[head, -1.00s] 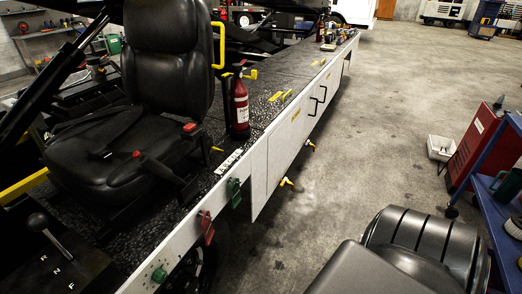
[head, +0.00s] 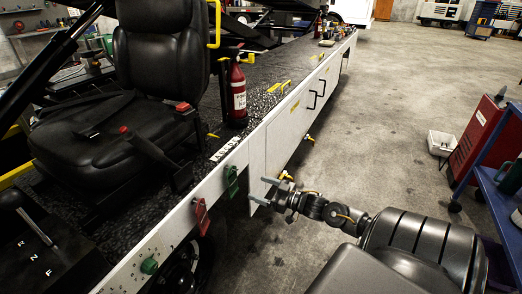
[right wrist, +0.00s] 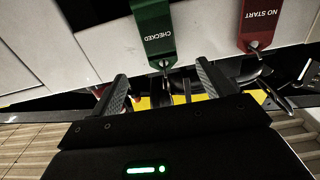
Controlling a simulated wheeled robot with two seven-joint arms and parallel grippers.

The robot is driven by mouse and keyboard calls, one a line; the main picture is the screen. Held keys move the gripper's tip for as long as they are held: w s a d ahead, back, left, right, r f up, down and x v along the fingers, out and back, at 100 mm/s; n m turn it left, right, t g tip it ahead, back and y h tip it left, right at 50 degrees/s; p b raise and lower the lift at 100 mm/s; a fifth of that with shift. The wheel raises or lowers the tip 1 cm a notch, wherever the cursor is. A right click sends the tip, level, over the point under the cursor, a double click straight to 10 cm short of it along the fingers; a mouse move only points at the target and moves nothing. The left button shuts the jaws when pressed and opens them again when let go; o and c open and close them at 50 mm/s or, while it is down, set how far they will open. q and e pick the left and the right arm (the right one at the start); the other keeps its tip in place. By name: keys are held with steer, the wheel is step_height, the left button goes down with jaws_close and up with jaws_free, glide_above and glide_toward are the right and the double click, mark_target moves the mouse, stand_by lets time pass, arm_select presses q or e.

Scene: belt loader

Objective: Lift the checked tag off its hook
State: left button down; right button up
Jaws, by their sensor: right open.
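The green checked tag (head: 232,181) hangs on the white side panel of the loader. In the right wrist view the tag (right wrist: 155,30) shows upside down, with a metal ring at its end. My right gripper (head: 264,191) is open and empty, a short way to the right of the tag in the head view. In the right wrist view the fingertips of the right gripper (right wrist: 161,73) lie to either side of the tag's ring end; the hook itself is hard to make out. My left gripper is not in view.
A red "NO START" tag (head: 201,217) hangs beside the green one and also shows in the right wrist view (right wrist: 262,20). A green knob (head: 149,265) sits lower on the panel. A fire extinguisher (head: 238,95) stands on the deck.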

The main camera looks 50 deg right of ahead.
mark_target(233, 176)
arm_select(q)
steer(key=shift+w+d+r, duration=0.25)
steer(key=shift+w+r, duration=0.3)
arm_select(e)
steer(key=x, duration=1)
steer(key=shift+w+f, duration=0.1)
steer(key=shift+w, duration=0.3)
steer(key=c, duration=1.1)
steer(key=shift+o, duration=0.2)
steer(key=shift+r+p, duration=0.35)
steer(key=shift+r, duration=0.1)
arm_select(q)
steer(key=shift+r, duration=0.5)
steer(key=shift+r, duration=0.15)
arm_select(e)
steer(key=shift+s, duration=0.15)
arm_select(q)
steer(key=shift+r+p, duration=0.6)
steer(key=shift+p, duration=0.1)
arm_select(e)
steer(key=shift+s+d+r, duration=0.2)
steer(key=shift+s, duration=0.45)
